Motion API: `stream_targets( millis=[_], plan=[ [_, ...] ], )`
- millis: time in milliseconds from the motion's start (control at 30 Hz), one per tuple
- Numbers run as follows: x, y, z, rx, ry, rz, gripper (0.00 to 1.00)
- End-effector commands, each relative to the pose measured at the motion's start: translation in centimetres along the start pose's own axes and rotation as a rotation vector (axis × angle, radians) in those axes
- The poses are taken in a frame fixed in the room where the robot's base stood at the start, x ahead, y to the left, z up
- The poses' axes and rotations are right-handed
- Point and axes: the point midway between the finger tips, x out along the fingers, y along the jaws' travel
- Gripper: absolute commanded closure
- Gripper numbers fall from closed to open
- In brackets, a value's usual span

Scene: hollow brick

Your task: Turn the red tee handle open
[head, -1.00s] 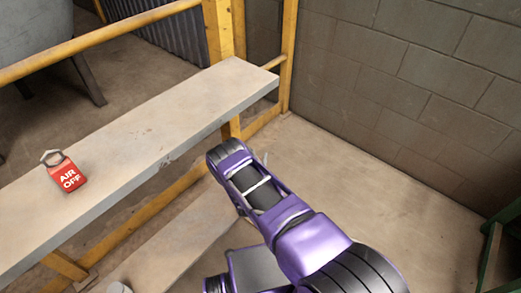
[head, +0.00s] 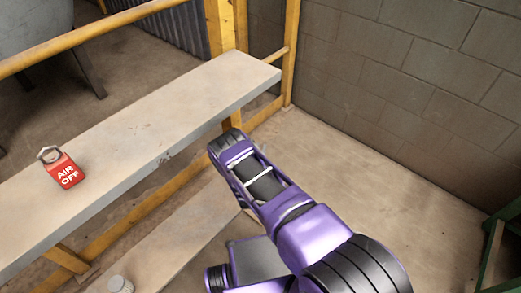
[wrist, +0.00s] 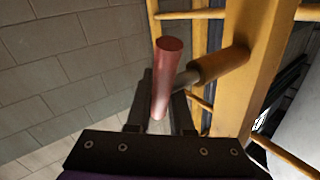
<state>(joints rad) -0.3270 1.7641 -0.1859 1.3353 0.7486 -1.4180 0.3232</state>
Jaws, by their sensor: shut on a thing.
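The red tee handle (wrist: 168,68) shows in the wrist view as a smooth, pinkish-red bar, near upright in that picture. A short grey stem joins it to a brown cylindrical fitting (wrist: 220,65) on the yellow post (wrist: 262,60). My gripper (wrist: 162,88) is shut on the handle, with one dark finger on each side of its lower part. In the head view, my purple arm covers the place where the gripper is, and I cannot make out the handle there.
A long pale shelf (head: 130,125) runs across the left of the head view. A red "AIR OFF" padlock tag (head: 65,172) lies on it. Yellow rails (head: 110,32) frame the shelf. A grey block wall (head: 400,70) stands behind clear floor (head: 380,190) at right.

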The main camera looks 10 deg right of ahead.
Motion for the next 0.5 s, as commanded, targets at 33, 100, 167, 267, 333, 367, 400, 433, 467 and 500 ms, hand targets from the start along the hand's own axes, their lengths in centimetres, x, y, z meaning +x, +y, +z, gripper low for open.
stream_targets(
  millis=[33, 100, 167, 267, 333, 367, 400, 433, 467, 500],
  plan=[
    [0.02, -0.03, -0.01, -0.002, 0.003, -0.001, 1.0],
    [0.01, -0.08, -0.01, -0.013, 0.021, -0.007, 1.0],
    [-0.09, -0.09, -0.04, -0.034, 0.054, -0.014, 1.0],
    [-0.27, -0.25, -0.29, -0.087, 0.137, -0.033, 1.0],
    [-0.4, -0.36, -0.51, -0.124, 0.197, -0.046, 1.0],
    [-0.45, -0.42, -0.6, -0.139, 0.221, -0.051, 1.0],
    [-0.53, -0.5, -0.71, -0.157, 0.25, -0.057, 1.0],
    [-0.57, -0.54, -0.76, -0.168, 0.267, -0.061, 1.0],
    [-0.59, -0.62, -0.86, -0.179, 0.285, -0.064, 1.0],
    [-0.66, -0.65, -0.91, -0.19, 0.303, -0.068, 1.0]
  ],
)
